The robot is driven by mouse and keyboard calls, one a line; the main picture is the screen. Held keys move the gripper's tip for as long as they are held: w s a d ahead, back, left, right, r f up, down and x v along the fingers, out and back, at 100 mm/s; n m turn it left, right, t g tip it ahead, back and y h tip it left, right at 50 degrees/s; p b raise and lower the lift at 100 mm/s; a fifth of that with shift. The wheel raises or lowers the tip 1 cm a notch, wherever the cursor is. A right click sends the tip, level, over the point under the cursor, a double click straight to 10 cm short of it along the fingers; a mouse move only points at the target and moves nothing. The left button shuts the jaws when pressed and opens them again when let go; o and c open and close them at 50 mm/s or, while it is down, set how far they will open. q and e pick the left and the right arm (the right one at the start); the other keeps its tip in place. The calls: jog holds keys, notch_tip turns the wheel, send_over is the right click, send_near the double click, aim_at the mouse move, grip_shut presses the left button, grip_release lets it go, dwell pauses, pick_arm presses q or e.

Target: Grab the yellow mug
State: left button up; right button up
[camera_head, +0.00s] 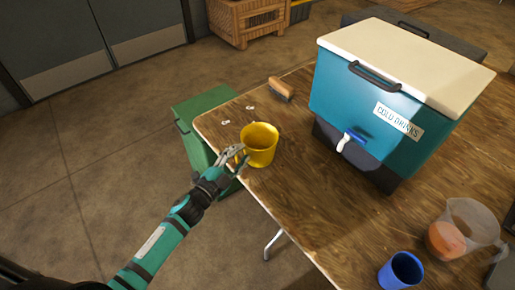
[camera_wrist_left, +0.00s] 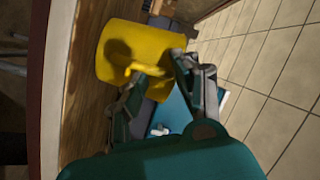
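The yellow mug (camera_head: 260,146) stands upright near the left edge of the wooden table (camera_head: 290,210). Its handle side faces my left gripper (camera_head: 238,157), which is right beside it at the table edge. In the left wrist view the yellow mug (camera_wrist_left: 145,50) fills the space ahead of my left gripper (camera_wrist_left: 158,66). The two fingers are apart, with the mug's handle in front of and partly between them. I cannot tell whether a finger touches it. My right gripper is in neither view.
A teal cooler (camera_head: 345,100) with a white lid stands behind and right of the mug. A brush (camera_head: 281,88) lies near the far edge. A blue cup (camera_head: 401,271) and a clear pitcher (camera_head: 464,228) are at the front right. A green bin (camera_head: 203,112) stands beside the table.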

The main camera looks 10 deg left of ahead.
pick_arm(q)
jog(key=shift+s, duration=0.15)
jog(key=c, duration=0.4)
jog(key=shift+f, duration=0.1)
grip_shut()
